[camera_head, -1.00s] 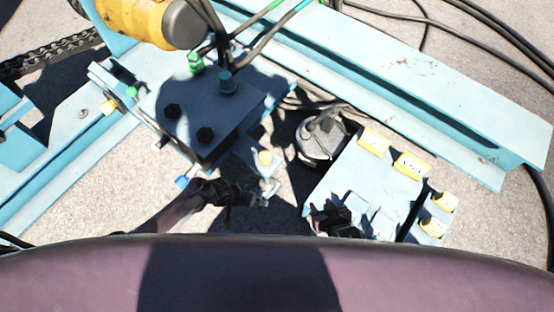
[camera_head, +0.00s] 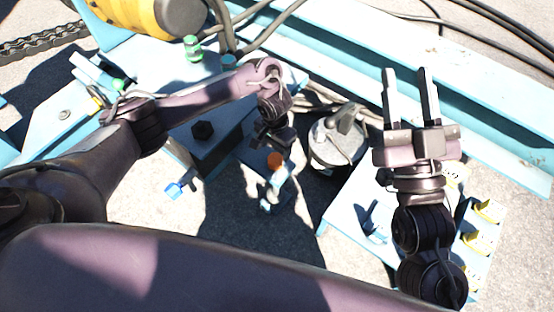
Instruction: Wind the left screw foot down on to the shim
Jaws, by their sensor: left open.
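My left arm reaches in from the left, and my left gripper (camera_head: 272,140) points down, open, just above a small orange-topped fitting (camera_head: 275,161) on a light blue bracket. A pale upright piece (camera_head: 271,194) stands below that fitting, probably the screw foot; its lower end and any shim under it are too small to make out. A small blue piece (camera_head: 178,188) lies further left by the bracket plate. Whether the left gripper touches the fitting cannot be told. My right gripper (camera_head: 409,80) is open and empty, its two fingers pointing up the picture above the light blue table.
A light blue table (camera_head: 345,205) with yellow-marked blocks (camera_head: 481,243) stands at right, partly under my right arm. A grey round device (camera_head: 337,140) sits between the grippers. A long blue beam (camera_head: 500,160), cables and a yellow motor (camera_head: 140,15) lie beyond.

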